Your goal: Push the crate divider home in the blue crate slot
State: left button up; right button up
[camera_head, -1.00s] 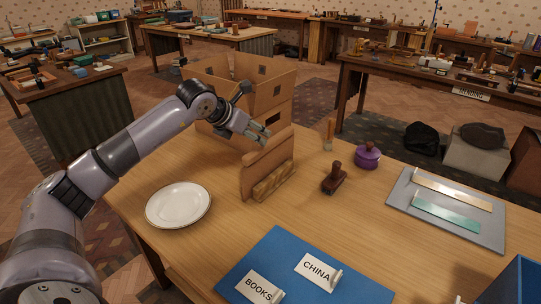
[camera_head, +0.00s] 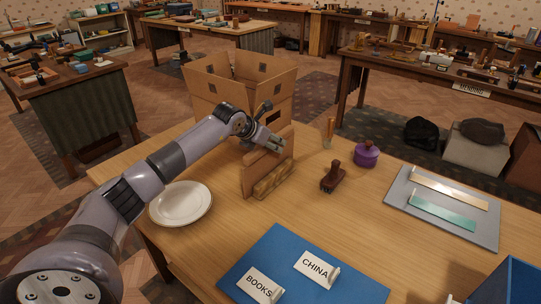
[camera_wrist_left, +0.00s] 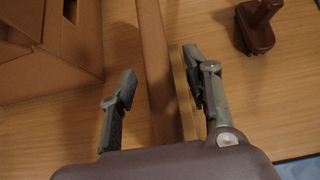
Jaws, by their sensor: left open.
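The crate divider, a tan cardboard-like panel (camera_head: 262,165), stands upright in a wooden rack (camera_head: 272,182) on the table. My left gripper (camera_head: 277,144) is open at the upper part of the divider. In the left wrist view the divider's edge (camera_wrist_left: 153,50) runs between the two spread fingers of my left gripper (camera_wrist_left: 157,75), with a gap on each side. The blue crate (camera_head: 512,283) shows only partly at the lower right corner; its slot cannot be made out. My right gripper is not in view.
A large open cardboard box (camera_head: 215,92) stands behind the divider. A white plate (camera_head: 181,204) lies to the left. A brown stamp-like tool (camera_head: 332,178), a purple lidded pot (camera_head: 366,155), a grey tray (camera_head: 470,229) and a blue mat (camera_head: 270,250) with label cards lie around.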

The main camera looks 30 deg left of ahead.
pick_arm(q)
jog(key=shift+c, duration=0.5)
grip_shut()
jog(key=shift+r, duration=0.1)
